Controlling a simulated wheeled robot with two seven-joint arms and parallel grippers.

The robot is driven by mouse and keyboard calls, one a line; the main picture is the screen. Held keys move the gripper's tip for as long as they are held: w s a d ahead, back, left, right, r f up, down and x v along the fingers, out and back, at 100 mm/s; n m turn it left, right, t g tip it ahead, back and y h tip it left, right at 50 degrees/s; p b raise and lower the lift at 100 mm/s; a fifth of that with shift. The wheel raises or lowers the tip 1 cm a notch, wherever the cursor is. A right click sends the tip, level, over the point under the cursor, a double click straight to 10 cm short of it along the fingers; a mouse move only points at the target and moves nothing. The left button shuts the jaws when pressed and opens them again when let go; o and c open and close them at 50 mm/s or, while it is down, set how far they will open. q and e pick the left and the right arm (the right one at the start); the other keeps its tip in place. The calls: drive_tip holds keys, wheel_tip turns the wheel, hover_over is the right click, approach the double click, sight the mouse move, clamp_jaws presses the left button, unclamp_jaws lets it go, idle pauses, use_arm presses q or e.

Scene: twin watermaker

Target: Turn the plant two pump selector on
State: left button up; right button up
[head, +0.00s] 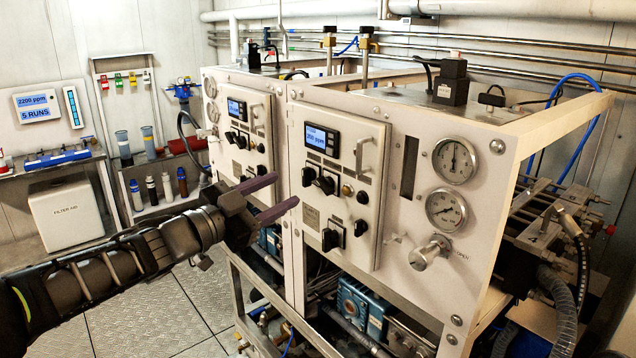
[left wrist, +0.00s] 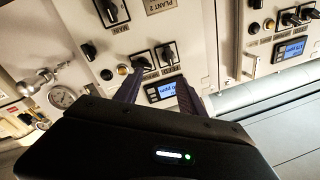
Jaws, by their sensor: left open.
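The plant two panel (head: 345,165) is the right-hand white door in the head view, with a lit blue display (head: 322,138). Two black selector knobs sit side by side below the display, the left one (head: 308,177) and the right one (head: 325,184). My right gripper is out of view.
A knob labelled MAIN (left wrist: 108,12) and another black knob (left wrist: 88,50) share the panel. A door handle (head: 366,150) sticks out beside the display. Gauges (head: 455,160) and a valve knob (head: 428,254) are to the right. The plant one panel (head: 247,125) is to the left.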

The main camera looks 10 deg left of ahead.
sight(321, 187)
use_arm(q)
drive_tip(key=shift+s+d+f+m+g+h, duration=0.15)
drive_tip(key=shift+s+d+m+g+h, duration=0.55)
drive_tip(key=shift+d+m+g+h, duration=0.3)
drive_tip(key=shift+w+d, duration=0.1)
drive_tip(key=shift+w, duration=0.05)
drive_tip(key=p+x, duration=0.1)
drive_tip(key=x, duration=0.6)
drive_tip(key=shift+w+d+f, duration=0.1)
drive_tip(key=shift+w+d, duration=0.1)
drive_tip(key=shift+w, duration=0.1)
clamp_jaws()
